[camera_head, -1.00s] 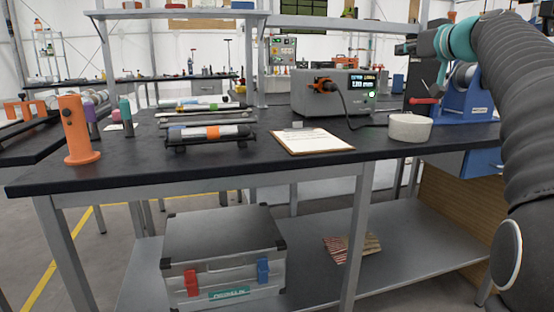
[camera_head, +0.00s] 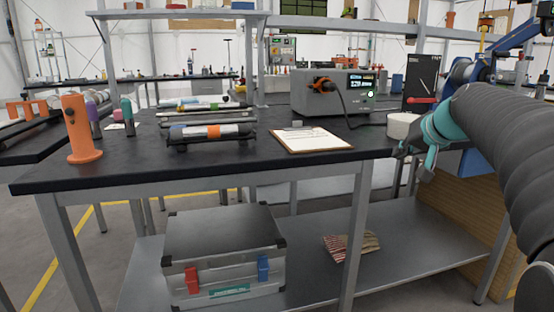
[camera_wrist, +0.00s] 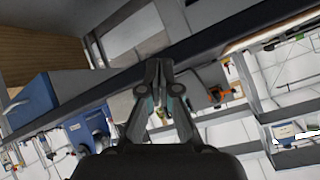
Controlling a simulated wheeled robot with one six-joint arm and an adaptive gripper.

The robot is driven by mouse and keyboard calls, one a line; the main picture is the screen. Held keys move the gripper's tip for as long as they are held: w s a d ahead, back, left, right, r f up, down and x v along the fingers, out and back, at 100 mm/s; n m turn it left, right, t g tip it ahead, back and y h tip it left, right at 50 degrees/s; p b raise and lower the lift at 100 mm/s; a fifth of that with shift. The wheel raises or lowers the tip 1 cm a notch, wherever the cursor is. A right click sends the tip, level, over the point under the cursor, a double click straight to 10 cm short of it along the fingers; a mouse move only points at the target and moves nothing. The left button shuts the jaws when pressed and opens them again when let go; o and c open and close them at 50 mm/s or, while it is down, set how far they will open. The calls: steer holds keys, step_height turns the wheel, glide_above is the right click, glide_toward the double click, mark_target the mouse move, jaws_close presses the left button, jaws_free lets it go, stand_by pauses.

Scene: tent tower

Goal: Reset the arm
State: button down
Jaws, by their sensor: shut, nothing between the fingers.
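My gripper (camera_wrist: 158,68) is shut and empty in the wrist view, its two fingers meeting at the tips. In the head view my arm comes in from the right, and its teal-ringed end is by the right part of the black workbench (camera_head: 230,165), near the bench's front edge. The fingers are hard to make out there.
A clipboard (camera_head: 312,139), a grey instrument (camera_head: 318,92) with an orange plug and an orange stand (camera_head: 77,130) are on the bench. A blue machine (camera_head: 463,75) is at right. A metal case (camera_head: 222,255) sits on the lower shelf.

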steer(key=s+a+f+n+g, duration=0.1)
steer(key=s+a+f, duration=0.3)
steer(key=s+f, duration=0.3)
steer(key=s+a+f+n+g+h, duration=0.1)
steer(key=s+a+f, duration=0.4)
steer(key=s, duration=0.9)
steer(key=s+a+f+n+g+h, duration=0.1)
steer(key=s+a+f, duration=0.3)
steer(key=s+f, duration=0.5)
steer(key=s+g, duration=0.1)
steer(key=s, duration=0.1)
steer(key=shift+s+a+f+g, duration=0.2)
steer(key=shift+s+f+g, duration=0.1)
steer(key=shift+s, duration=0.05)
